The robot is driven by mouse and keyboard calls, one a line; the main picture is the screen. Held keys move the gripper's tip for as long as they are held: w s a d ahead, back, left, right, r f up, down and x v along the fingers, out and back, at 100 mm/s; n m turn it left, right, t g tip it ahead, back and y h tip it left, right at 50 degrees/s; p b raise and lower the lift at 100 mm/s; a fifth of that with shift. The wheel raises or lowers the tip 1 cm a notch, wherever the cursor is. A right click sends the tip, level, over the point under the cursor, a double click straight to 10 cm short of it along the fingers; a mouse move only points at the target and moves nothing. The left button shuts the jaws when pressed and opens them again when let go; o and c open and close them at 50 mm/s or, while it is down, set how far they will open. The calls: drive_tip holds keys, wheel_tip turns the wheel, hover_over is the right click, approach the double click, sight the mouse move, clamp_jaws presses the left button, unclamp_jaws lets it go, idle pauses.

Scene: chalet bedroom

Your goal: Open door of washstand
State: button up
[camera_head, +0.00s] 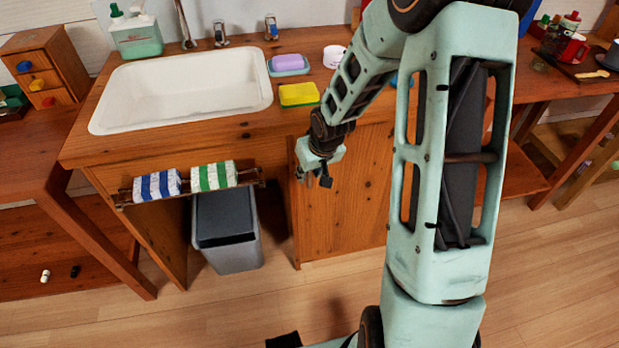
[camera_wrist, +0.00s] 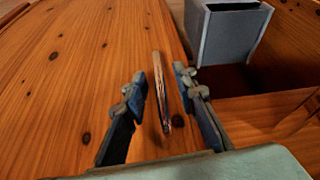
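The washstand (camera_head: 250,137) is a wooden cabinet with a white sink. Its knotty wooden door (camera_head: 350,200) is on the right side below the top and looks shut; my arm hides part of it. In the wrist view the door (camera_wrist: 70,80) fills the left, with a slim metal bar handle (camera_wrist: 161,90) near its edge. My gripper (camera_head: 318,178) is in front of the door's upper left part. In the wrist view my gripper (camera_wrist: 160,80) is open, with one finger on each side of the handle. I see gaps on both sides; contact is not visible.
Left of the door is an open bay with a grey bin (camera_head: 225,230), which also shows in the wrist view (camera_wrist: 232,30). A rail with striped towels (camera_head: 185,182) sticks out above it. A yellow sponge (camera_head: 298,94) lies on top. The floor in front is clear.

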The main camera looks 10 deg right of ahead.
drive_tip(key=shift+w+f, duration=0.2)
drive_tip(key=shift+f, duration=0.15)
drive_tip(key=shift+c, duration=0.4)
clamp_jaws()
